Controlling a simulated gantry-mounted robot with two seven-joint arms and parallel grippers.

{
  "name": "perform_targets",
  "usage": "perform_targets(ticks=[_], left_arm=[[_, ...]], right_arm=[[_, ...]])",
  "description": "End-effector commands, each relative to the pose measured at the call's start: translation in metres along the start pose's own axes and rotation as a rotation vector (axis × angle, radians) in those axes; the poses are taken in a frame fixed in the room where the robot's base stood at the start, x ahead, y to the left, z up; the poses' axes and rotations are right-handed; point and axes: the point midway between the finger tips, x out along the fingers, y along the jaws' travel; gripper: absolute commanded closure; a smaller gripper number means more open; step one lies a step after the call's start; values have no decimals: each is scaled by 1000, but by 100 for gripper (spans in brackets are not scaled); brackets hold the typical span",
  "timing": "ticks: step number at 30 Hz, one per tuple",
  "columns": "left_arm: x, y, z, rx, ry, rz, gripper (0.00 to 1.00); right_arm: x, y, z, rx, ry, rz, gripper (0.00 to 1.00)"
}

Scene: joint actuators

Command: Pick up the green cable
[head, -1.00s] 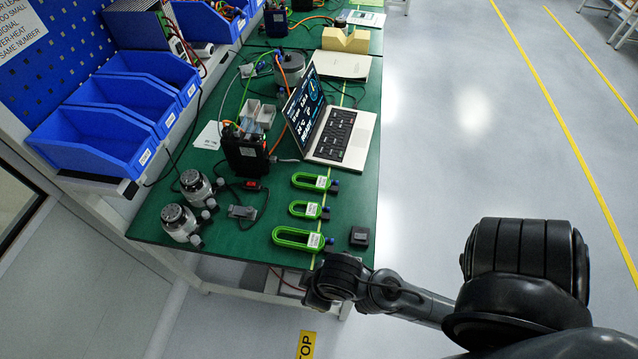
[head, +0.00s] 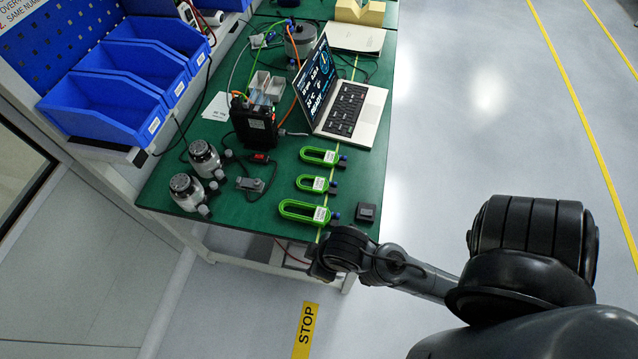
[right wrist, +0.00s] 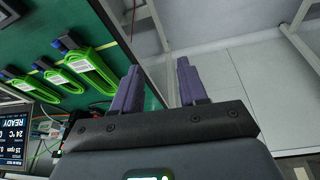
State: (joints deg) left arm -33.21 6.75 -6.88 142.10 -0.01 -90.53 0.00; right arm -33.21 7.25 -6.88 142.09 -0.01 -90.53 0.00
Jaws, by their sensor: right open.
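Three green cable loops with white labels lie in a row near the front right of the green bench: a far one (head: 317,160), a middle one (head: 310,189) and a larger near one (head: 300,219). They also show at the left of the right wrist view, where the closest one (right wrist: 92,76) lies left of my fingers. My right gripper (right wrist: 158,68) is open, with two purple fingers apart and nothing between them. It is off the bench's front edge, apart from the cables. Its fingers are hard to make out in the head view. My left gripper is not in view.
A small black box (head: 367,212) sits right of the near cable. An open laptop (head: 348,108) stands behind the cables. Two silver-black actuators (head: 187,193) and a black power unit (head: 254,127) are to the left. Blue bins (head: 105,108) line the left side. Floor right of the bench is clear.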

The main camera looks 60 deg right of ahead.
Motion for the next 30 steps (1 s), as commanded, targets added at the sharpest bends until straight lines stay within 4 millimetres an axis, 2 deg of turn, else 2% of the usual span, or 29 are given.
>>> perform_targets(ticks=[10,21,30], left_arm=[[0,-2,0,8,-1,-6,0],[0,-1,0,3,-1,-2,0],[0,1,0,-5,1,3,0]], right_arm=[[0,-1,0,5,1,-4,56],[0,-2,-1,10,1,-8,0],[0,0,-1,5,3,-2,0]])
